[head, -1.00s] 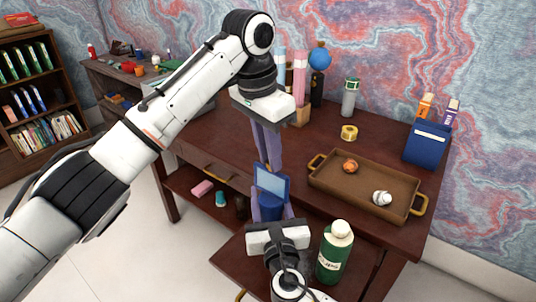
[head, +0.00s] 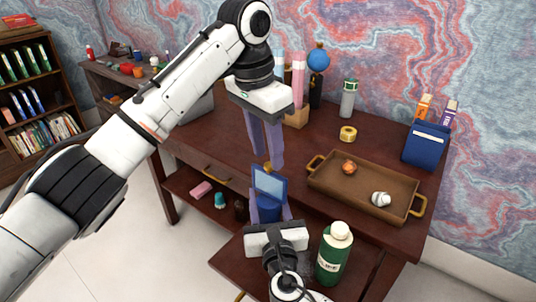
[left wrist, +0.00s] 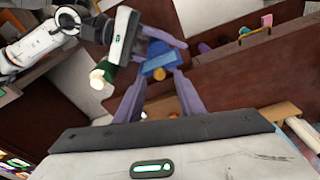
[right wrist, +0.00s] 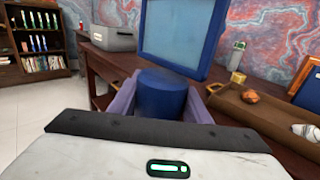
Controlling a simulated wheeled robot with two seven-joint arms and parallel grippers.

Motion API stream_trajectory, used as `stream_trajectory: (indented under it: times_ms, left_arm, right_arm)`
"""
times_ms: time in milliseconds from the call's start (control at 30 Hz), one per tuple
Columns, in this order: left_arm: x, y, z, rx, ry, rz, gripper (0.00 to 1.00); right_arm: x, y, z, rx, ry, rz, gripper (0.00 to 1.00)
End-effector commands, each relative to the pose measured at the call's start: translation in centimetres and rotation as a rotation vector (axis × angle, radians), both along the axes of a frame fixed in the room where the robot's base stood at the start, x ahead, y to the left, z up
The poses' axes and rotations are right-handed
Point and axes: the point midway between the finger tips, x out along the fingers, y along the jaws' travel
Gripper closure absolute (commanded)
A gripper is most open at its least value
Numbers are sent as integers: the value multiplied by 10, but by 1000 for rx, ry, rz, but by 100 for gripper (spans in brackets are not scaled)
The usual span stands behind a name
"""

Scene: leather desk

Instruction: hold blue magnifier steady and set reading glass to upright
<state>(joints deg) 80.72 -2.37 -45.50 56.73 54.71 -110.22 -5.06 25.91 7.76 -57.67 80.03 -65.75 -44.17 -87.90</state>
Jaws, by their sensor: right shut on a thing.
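The blue magnifier has a dark blue round base (right wrist: 163,95) and a rectangular blue-framed reading glass (head: 270,183) with a pale pane. The glass stands above the base and looks tilted in the right wrist view (right wrist: 180,35). My right gripper (head: 268,212) is shut around the base, one purple finger on each side. My left gripper (head: 266,165) is open and empty, pointing down just above the glass. In the left wrist view the magnifier (left wrist: 158,66) lies beyond and between the left fingertips, with no clear contact.
A brown tray (head: 330,189) with two small items is right of the magnifier. A green bottle (head: 332,255) stands close to my right gripper. A yellow tape roll (head: 348,133) and blue holder (head: 426,146) sit farther back. A lower shelf (head: 185,183) holds small items.

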Motion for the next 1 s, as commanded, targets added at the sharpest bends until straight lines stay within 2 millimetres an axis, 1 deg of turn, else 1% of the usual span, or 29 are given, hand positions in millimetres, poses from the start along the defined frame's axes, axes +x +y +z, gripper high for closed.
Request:
stream_trajectory:
  times_ms: [33, 200, 400, 500, 600, 967, 1000]
  left_arm:
    - [-1, 1, 12, -3, -5, -1, 65]
    - [-4, 6, 49, -1, -6, 1, 65]
    - [-8, 12, 84, 2, -4, 3, 65]
    - [-9, 13, 93, 2, -3, 3, 65]
    - [-10, 14, 98, 1, -1, 2, 65]
    - [-10, 14, 99, 0, -1, 2, 65]
    - [-10, 14, 99, 0, -1, 1, 65]
  right_arm:
    - [1, -1, 0, -2, 0, -3, 89]
    - [1, -2, -1, -2, 1, -4, 89]
    - [1, -2, -1, -2, 1, -4, 89]
    - [1, -2, -1, -2, 1, -4, 89]
    - [1, -2, -1, -2, 1, -4, 89]
    - [1, -2, -1, -2, 1, -4, 89]
    - [1, -2, -1, -2, 1, -4, 53]
